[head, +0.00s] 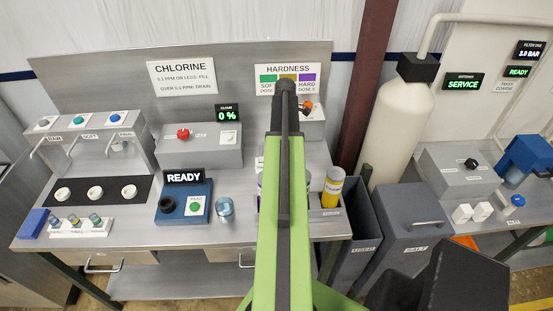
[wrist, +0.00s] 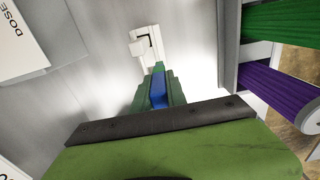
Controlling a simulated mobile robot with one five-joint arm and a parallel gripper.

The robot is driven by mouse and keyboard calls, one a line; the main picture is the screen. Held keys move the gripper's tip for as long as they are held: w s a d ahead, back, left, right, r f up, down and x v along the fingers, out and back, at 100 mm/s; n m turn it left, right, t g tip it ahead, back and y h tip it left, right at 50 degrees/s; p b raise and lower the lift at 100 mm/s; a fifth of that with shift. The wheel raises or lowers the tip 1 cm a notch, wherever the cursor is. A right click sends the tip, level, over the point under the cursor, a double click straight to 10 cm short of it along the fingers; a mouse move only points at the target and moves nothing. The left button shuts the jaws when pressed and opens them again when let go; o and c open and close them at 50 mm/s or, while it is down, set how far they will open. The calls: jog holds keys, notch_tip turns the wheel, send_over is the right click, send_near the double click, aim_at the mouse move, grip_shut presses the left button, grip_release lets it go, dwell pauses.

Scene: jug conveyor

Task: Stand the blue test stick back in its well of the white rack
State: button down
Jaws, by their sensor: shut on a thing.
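In the wrist view my gripper (wrist: 157,92) has its dark green fingers closed on the blue test stick (wrist: 158,86). In the head view my green arm covers the gripper, the stick and this piece.
Green (wrist: 284,22) and purple (wrist: 280,90) ribbed cylinders stand close on the right in the wrist view. A grey box (wrist: 35,40) with a white label is at upper left. In the head view a yellow bottle (head: 332,188) stands right of my arm.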

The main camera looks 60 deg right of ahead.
jog(key=w+f+b, duration=0.1)
jog(key=f, duration=0.1)
jog(key=w+f+b, duration=0.1)
jog(key=f+b, duration=0.1)
jog(key=w+f+b, duration=0.1)
jog(key=f+b, duration=0.1)
jog(key=shift+d+f, duration=0.25)
jog(key=shift+d, duration=0.05)
jog(key=shift+s+r, duration=0.1)
jog(key=shift+r, duration=0.15)
jog(key=shift+f, duration=0.2)
jog(key=c, duration=1.3)
grip_release()
jog(key=shift+c, duration=0.2)
notch_tip(320, 180, up, 12)
jog(key=p, duration=1.2)
jog(key=shift+r, duration=0.2)
